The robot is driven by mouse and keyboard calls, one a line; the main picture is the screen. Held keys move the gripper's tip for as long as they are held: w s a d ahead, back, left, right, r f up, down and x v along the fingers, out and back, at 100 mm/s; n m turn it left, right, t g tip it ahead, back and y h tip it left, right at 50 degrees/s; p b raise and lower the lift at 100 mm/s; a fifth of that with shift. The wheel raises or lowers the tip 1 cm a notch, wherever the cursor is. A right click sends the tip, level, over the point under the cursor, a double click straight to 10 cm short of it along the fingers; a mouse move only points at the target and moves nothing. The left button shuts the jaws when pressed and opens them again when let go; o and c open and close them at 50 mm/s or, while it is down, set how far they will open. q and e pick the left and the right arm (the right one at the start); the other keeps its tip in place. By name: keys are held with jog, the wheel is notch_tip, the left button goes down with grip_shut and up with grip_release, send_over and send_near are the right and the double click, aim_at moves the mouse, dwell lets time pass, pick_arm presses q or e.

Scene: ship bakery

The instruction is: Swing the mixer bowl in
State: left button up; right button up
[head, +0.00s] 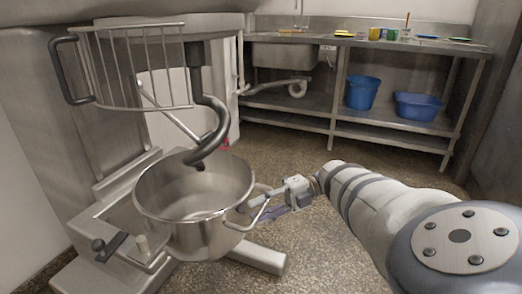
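The steel mixer bowl (158,198) sits low in front of the mixer column, open side up. A bent rod handle (262,214) sticks out from the bowl's right side. My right gripper (252,208) reaches in from the right, with its fingers at this handle beside the bowl wall. The fingers overlap the handle in the picture, so I cannot tell whether they are closed on it. My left gripper is out of view.
The wire guard (135,66) is above the bowl. A black-knobbed lever (110,246) is at the left of the base, and a base foot (257,258) extends right. A steel bench (390,140) with blue tubs (418,106) stands behind. The speckled floor between is clear.

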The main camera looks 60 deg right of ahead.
jog(key=shift+w+d+r, duration=0.1)
jog(key=shift+d+r, duration=0.15)
jog(key=shift+r, duration=0.2)
jog(key=r, duration=0.9)
jog(key=shift+a+r, duration=0.15)
jog(key=shift+a, duration=0.15)
